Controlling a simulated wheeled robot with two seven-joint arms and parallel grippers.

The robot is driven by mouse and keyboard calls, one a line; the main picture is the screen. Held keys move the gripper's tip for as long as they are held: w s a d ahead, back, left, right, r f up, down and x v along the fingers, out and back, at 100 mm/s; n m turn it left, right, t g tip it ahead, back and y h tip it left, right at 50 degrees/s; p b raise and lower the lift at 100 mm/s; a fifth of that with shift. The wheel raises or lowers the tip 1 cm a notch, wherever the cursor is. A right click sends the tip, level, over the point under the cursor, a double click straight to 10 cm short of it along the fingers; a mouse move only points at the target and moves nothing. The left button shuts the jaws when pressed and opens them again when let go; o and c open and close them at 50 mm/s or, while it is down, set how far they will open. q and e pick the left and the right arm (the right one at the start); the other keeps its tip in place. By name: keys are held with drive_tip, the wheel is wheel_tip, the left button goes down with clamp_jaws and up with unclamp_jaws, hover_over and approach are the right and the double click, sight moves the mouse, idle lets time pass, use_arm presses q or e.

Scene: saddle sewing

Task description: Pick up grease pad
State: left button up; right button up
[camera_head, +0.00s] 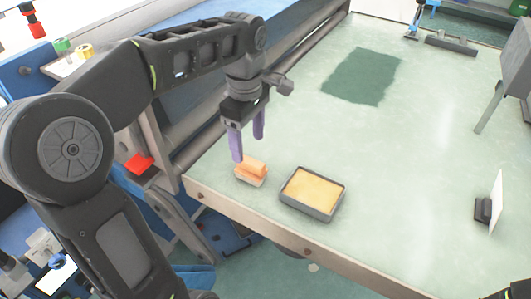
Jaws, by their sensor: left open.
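The grease pad appears to be the small block with an orange top and a paler base (251,171), lying near the front left edge of the table. A dark-rimmed tray with a yellow filling (312,193) sits just to its right, apart from it. My left gripper (248,149) points down with its two purple fingers apart, directly above the block. The fingers are empty, and the near one ends close to the block's top; I cannot tell if it touches. My right gripper does not show; only a dark bit of an arm is at the bottom right.
The pale green table (400,170) is mostly clear. A dark green patch (362,76) lies toward the back. A small black stand with a white plate (486,208) is at the right, and a grey machine part (503,85) stands behind it. A rail runs along the left edge.

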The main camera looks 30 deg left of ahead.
sight(251, 160)
use_arm(q)
drive_tip(key=shift+w, duration=0.2)
drive_tip(key=shift+s, duration=0.1)
drive_tip(key=shift+f, duration=1.2)
drive_tip(key=shift+d+f+p, duration=0.1)
drive_tip(key=shift+f+p, duration=0.6)
drive_tip(key=shift+f, duration=1.95)
clamp_jaws()
